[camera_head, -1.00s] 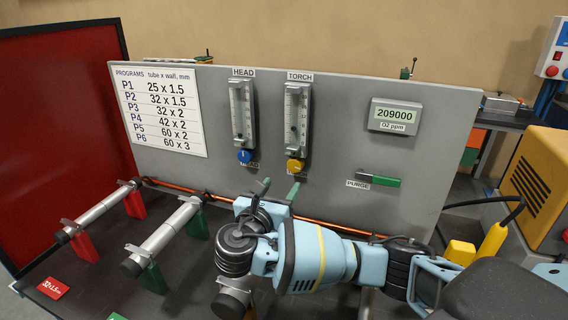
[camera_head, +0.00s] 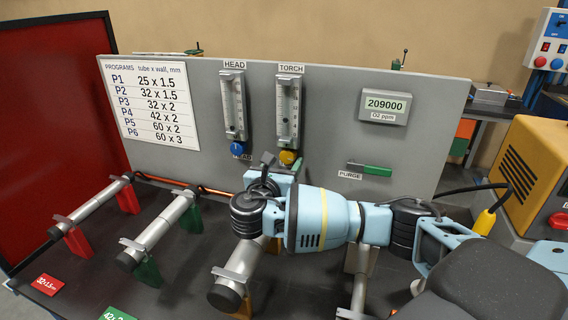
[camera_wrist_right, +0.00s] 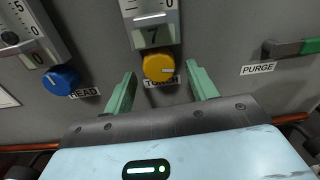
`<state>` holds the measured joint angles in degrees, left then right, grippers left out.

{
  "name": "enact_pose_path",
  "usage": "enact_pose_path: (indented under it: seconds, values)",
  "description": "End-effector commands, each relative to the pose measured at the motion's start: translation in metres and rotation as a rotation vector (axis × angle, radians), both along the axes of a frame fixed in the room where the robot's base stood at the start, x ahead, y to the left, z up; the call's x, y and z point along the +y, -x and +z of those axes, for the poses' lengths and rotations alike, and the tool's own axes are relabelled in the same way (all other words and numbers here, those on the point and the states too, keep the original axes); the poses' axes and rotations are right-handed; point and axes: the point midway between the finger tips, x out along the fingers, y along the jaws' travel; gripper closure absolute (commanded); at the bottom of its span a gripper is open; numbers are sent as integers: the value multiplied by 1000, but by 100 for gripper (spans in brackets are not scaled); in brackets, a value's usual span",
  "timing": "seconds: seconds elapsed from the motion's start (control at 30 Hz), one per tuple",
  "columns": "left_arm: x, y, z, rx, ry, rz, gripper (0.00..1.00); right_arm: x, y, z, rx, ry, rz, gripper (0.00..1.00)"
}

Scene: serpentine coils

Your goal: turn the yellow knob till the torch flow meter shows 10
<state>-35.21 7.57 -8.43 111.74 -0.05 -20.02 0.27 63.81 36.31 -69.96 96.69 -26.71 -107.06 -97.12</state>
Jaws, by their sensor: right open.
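The yellow knob (camera_head: 288,157) sits at the bottom of the torch flow meter (camera_head: 287,110) on the grey panel. In the right wrist view the knob (camera_wrist_right: 159,67) lies just beyond and between the two green fingers of my right gripper (camera_wrist_right: 162,88). The fingers are open, one to each side, apart from the knob. Above the knob, the torch meter (camera_wrist_right: 150,22) shows a "7" on its lower block; its float level is too unclear to read. In the head view my right wrist hides most of the gripper. My left gripper is not in view.
The blue HEAD knob (camera_wrist_right: 61,78) is left of the yellow one. The green PURGE lever (camera_head: 370,168) is to the right. Tubes on stands (camera_head: 163,225) lie on the bench below.

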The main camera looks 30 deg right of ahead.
Motion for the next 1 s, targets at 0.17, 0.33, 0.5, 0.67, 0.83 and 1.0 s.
enact_pose_path:
  seconds: [0.17, 0.33, 0.5, 0.67, 0.83, 1.0]
  values:
    - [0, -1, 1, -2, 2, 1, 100, -4, -3, 0, 0, -1, 0, 43]
    - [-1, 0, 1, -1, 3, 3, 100, -4, -3, 0, 1, -1, 0, 43]
    - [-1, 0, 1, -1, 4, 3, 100, -4, -3, 0, 1, -1, 0, 62]
    - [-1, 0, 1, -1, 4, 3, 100, -4, -3, 0, 1, -1, 0, 83]
    - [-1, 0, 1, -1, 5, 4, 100, -4, -3, 0, -3, -4, 0, 87]
    - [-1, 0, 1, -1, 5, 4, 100, -4, -3, 0, -35, -31, 0, 87]
